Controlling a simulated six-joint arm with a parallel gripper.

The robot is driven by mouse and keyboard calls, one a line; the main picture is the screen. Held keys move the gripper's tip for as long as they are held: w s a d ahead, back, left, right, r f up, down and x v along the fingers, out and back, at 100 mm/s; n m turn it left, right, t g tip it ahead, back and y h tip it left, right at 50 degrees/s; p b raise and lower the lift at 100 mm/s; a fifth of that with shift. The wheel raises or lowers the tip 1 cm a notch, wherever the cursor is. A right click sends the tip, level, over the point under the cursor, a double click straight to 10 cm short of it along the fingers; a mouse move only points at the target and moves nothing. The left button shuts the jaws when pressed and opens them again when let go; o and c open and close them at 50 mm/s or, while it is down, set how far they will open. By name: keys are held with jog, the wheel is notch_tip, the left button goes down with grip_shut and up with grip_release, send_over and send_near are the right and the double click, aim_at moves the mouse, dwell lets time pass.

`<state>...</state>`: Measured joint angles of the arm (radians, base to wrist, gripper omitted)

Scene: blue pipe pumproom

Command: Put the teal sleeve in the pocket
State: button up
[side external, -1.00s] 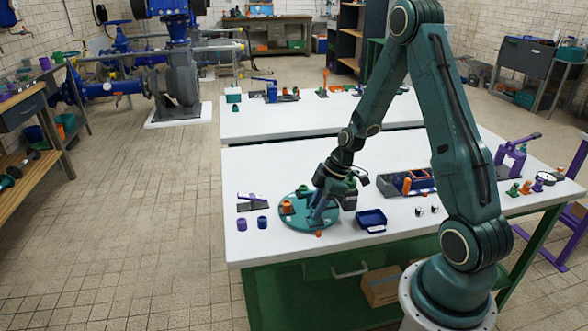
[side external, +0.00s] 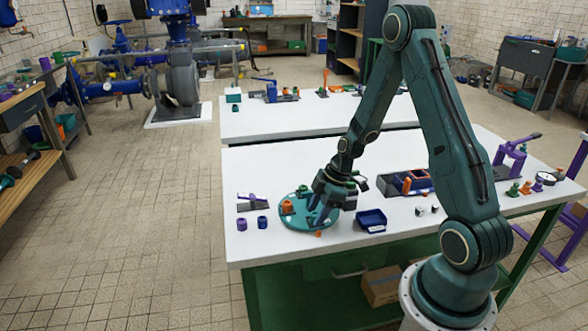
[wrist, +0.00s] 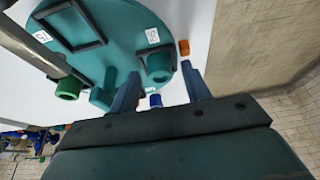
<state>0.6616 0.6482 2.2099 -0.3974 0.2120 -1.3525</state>
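A round teal disc (side external: 297,221) lies on the white table and carries dark square frames with white number labels. In the wrist view the disc (wrist: 113,28) fills the upper left. A teal sleeve (wrist: 158,66) stands upright at a dark square frame near the disc's edge; whether it is seated inside cannot be told. In the side view my gripper (side external: 318,212) is low over the disc and hides the sleeve. Another teal piece (wrist: 103,98) is beside the left finger.
An orange cylinder (side external: 287,207) stands on the disc's left. A green cylinder (wrist: 68,88) is left of my fingers. A small orange piece (wrist: 183,47) lies off the disc's edge.

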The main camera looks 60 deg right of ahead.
jog(key=v, duration=1.2)
jog(key=shift+r, duration=0.15)
jog(key=shift+a+r, duration=0.1)
dwell(0.6)
jog(key=s+a+r+m+t+h, duration=0.2)
jog(key=s+a+r+m, duration=0.7)
jog(key=s+a+r, duration=0.5)
jog(key=shift+a+r+h, duration=0.6)
jog(key=shift+a+r, duration=0.7)
jog(key=shift+a, duration=0.65)
